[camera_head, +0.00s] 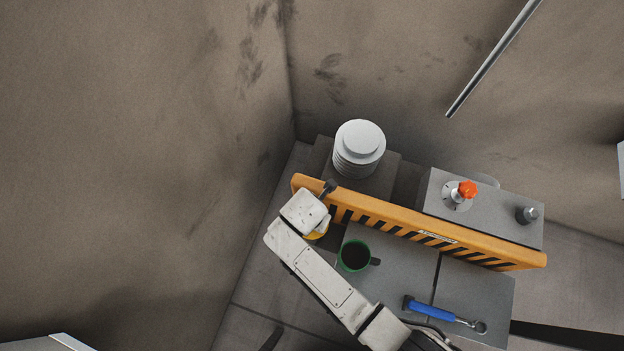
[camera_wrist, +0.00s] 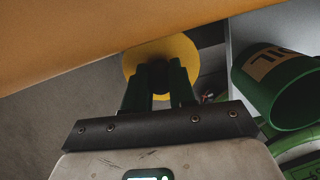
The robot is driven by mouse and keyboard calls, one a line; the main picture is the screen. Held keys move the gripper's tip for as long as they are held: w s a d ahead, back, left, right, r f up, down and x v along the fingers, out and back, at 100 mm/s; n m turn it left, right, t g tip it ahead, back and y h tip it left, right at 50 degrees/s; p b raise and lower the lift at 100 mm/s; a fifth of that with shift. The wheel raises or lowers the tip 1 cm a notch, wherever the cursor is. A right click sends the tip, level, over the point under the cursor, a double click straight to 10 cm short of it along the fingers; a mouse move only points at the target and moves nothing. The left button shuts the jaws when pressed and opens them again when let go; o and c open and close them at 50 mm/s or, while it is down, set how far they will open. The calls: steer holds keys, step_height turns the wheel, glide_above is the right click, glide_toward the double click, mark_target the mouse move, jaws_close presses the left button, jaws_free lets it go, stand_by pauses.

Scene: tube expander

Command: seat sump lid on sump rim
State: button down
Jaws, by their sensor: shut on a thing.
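My gripper (camera_wrist: 160,77) is shut on the sump lid (camera_wrist: 134,62), a yellow disc, near its dark middle. In the head view only a thin yellow edge of the lid (camera_head: 317,236) shows below my wrist, close to the front of the orange barrier. In the wrist view the lid is just beneath the orange panel's edge, left of the green container. I cannot make out the sump rim. A dark patch shows beside the lid in the head view, but my arm and the lid hide much there. I cannot tell whether the lid touches anything below.
The orange striped barrier (camera_head: 440,236) runs close behind my wrist. A green mug-like container (camera_head: 354,255), marked "OIL" in the wrist view (camera_wrist: 270,82), stands right of the lid. A blue-handled wrench (camera_head: 440,312) lies front right. A ribbed grey cylinder (camera_head: 359,150) and a red-knobbed box (camera_head: 480,205) stand behind the barrier.

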steer(key=shift+f+b, duration=0.3)
steer(key=shift+f, duration=0.65)
stand_by(1.7)
stand_by(0.7)
steer(key=c, duration=0.8)
jaws_free()
steer(key=shift+c, duration=0.2)
steer(key=shift+o, duration=0.3)
steer(key=o, duration=0.7)
steer(key=shift+o, duration=0.4)
